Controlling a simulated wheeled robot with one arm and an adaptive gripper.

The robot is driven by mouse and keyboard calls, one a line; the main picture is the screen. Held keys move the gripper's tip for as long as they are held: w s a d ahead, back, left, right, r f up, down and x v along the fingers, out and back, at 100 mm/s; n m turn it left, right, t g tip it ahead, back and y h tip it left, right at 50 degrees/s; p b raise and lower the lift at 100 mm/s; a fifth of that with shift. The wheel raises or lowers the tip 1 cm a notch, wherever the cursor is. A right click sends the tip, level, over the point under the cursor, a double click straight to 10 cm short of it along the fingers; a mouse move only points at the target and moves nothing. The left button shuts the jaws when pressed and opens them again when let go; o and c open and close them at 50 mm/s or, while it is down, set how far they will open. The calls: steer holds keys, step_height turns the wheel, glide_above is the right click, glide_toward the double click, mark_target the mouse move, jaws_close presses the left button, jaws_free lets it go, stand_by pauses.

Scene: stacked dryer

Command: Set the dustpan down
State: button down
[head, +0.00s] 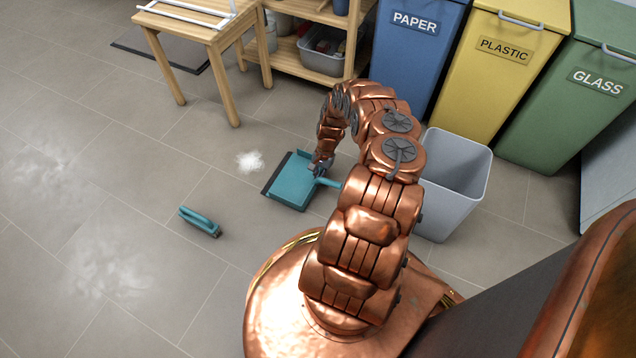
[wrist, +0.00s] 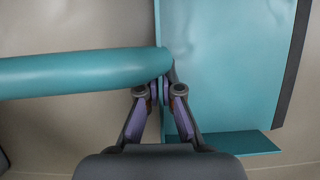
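The teal dustpan (head: 290,182) is at or just above the grey tiled floor, left of my arm; I cannot tell whether it touches. Its dark front lip faces left and its handle (head: 328,182) points right, partly behind my arm. My gripper (head: 320,170) is at the back of the pan, where the handle joins. In the wrist view, my fingers (wrist: 160,90) are close together on the pan's back edge beside the handle (wrist: 80,72), with the pan (wrist: 220,70) to the right. The fingertips are partly hidden by the handle.
A teal brush (head: 200,222) lies on the floor to the left. White dust (head: 250,162) lies just beyond the pan's lip, with more patches further left. A grey open bin (head: 455,180) stands right of my arm. A wooden table (head: 205,35) and recycling bins stand behind.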

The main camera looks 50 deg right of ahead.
steer(key=shift+f, duration=0.1)
steer(key=c, duration=1.3)
jaws_free()
